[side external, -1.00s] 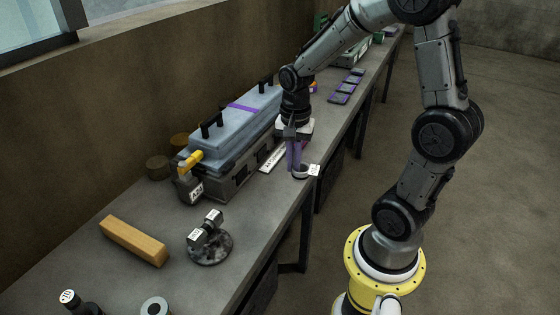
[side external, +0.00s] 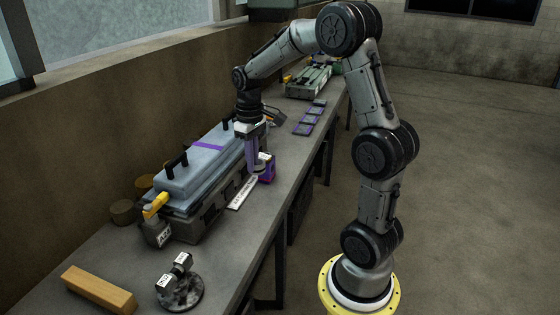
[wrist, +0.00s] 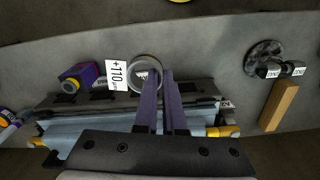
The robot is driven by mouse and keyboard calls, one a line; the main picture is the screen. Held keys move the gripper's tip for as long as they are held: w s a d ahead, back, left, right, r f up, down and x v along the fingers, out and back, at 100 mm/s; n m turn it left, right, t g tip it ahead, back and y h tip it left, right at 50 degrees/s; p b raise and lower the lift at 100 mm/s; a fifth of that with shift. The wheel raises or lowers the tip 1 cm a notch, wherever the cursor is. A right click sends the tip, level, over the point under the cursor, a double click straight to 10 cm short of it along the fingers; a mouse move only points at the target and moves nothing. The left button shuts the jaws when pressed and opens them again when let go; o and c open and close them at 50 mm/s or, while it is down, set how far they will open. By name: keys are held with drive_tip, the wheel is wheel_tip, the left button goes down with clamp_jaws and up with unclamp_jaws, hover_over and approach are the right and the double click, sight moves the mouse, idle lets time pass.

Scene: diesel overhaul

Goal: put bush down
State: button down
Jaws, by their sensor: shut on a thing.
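The bush is a pale grey ring (wrist: 145,57) at my fingertips in the wrist view, with a white "+110" tag (wrist: 117,75) beside it. My gripper (wrist: 161,76) has two purple fingers shut on the ring's wall, one finger appearing inside the ring. The bush is mostly hidden there. Whether it touches the bench cannot be told.
A purple box-like part (side external: 268,172) is close to my gripper. A white label strip (side external: 242,193) lies beside the block. Several dark purple-edged tiles (side external: 308,120) lie farther along. A wooden bar (side external: 98,290) and a round stand (side external: 182,292) are at the near end.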

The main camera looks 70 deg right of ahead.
drive_tip(key=s+d+f+n, duration=0.1)
drive_tip(key=d+f, duration=0.1)
drive_tip(key=d, duration=0.9)
drive_tip(key=s+d+f+n, duration=0.1)
drive_tip(key=s+d+f, duration=0.1)
drive_tip(key=d, duration=0.9)
drive_tip(key=w+d+f, duration=0.2)
drive_tip(key=d, duration=0.1)
drive_tip(key=w+d+f, duration=0.3)
drive_tip(key=d, duration=0.1)
drive_tip(key=w+d+f, duration=0.2)
drive_tip(key=d+f, duration=0.1)
drive_tip(key=shift+w+d+f, duration=0.15)
drive_tip(key=shift+d+f, duration=0.05)
drive_tip(key=shift+w+d+f, duration=0.35)
drive_tip(key=shift+d+f, duration=0.15)
drive_tip(key=shift+f, duration=1.8)
drive_tip(key=shift+f, duration=0.2)
